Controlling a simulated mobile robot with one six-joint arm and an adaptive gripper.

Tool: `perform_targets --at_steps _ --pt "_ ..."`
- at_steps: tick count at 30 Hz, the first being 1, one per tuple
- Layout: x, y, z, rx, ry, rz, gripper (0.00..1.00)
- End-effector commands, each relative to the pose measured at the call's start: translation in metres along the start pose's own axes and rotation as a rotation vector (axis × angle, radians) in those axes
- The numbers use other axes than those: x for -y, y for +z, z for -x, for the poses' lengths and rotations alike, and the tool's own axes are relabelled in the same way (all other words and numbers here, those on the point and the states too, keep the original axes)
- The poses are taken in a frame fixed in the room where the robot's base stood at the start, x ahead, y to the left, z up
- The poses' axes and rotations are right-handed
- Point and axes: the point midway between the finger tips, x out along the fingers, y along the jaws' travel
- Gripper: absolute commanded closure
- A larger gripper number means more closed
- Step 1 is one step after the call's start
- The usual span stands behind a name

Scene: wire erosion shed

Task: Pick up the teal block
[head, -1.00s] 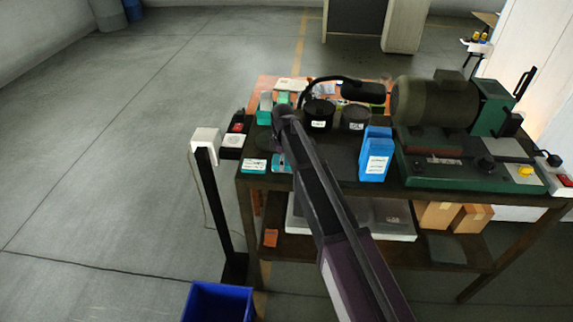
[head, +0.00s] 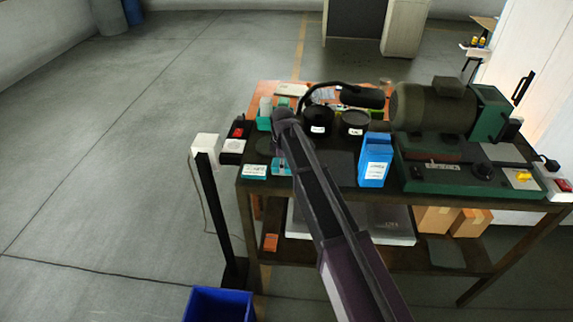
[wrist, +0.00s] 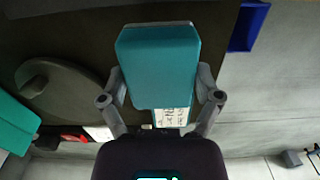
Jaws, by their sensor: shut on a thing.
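The teal block (wrist: 158,62) fills the upper middle of the wrist view, with smooth rounded edges. My gripper (wrist: 161,84) has one finger on each side of it and is shut on it. From the wrist view I cannot tell whether the block is clear of the bench top. In the head view my arm hides most of the gripper area. A small teal patch (head: 281,167) shows beside the arm there, and I cannot tell whether it is the held block.
Another teal item (head: 264,122) stands at the bench's left, and a white-and-teal box (head: 254,172) sits at the front left. Black round tins (head: 318,118), a blue carton (head: 375,160) and a green machine (head: 455,135) crowd the bench. A blue bin (head: 218,304) stands on the floor.

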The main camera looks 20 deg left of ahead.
Motion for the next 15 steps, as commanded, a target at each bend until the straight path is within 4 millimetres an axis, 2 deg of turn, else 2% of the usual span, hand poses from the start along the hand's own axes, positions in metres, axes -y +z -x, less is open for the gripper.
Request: perform_targets --at_steps 8,15 --pt "0.000 0.000 0.028 0.000 0.000 0.000 0.68" --pt "0.055 0.020 0.029 0.000 0.000 0.000 0.68"
